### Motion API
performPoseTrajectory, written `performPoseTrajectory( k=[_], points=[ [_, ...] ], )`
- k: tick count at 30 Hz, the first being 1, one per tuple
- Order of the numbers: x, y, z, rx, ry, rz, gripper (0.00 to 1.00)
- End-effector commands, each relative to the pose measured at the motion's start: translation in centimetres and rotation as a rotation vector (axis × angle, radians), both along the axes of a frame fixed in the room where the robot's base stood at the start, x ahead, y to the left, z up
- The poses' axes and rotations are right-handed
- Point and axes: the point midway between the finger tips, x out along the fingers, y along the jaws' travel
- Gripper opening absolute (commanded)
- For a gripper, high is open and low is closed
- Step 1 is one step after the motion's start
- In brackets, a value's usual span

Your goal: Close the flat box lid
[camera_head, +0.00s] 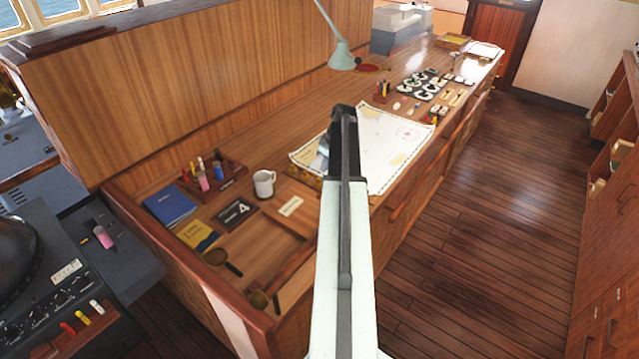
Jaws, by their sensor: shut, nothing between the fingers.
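My gripper (343,112) is at the top end of my pale arm, above the wooden chart counter (240,270) and in front of the chart (395,150). It looks dark and is shut with nothing in it. Just left of the arm, a small dark item with yellowish spots (306,173) lies at the chart's near edge, and a greyish panel (323,150) shows above it. These may be the flat box and its lid, but my arm hides much of them. I cannot tell the lid's angle or whether my gripper touches it.
A white mug (264,183), a wooden pen holder (213,178), a blue book (170,207) and a yellow book (196,235) stand left of my arm. A green lamp (342,56) overhangs the counter. The floor (490,190) at right is clear.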

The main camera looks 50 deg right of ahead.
Motion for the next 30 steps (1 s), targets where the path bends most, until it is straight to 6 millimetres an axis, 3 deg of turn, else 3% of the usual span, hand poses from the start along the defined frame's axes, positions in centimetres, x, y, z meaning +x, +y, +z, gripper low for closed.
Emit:
performPoseTrajectory(
  k=[8,24,30],
  points=[
    [0.4,0.0,-1.9,0.0,0.001,0.002,0.0],
    [3.0,-0.1,-12.7,0.0,0.002,0.004,0.0],
    [2.9,-0.2,-14.0,0.0,0.002,0.004,0.0]
  ],
)
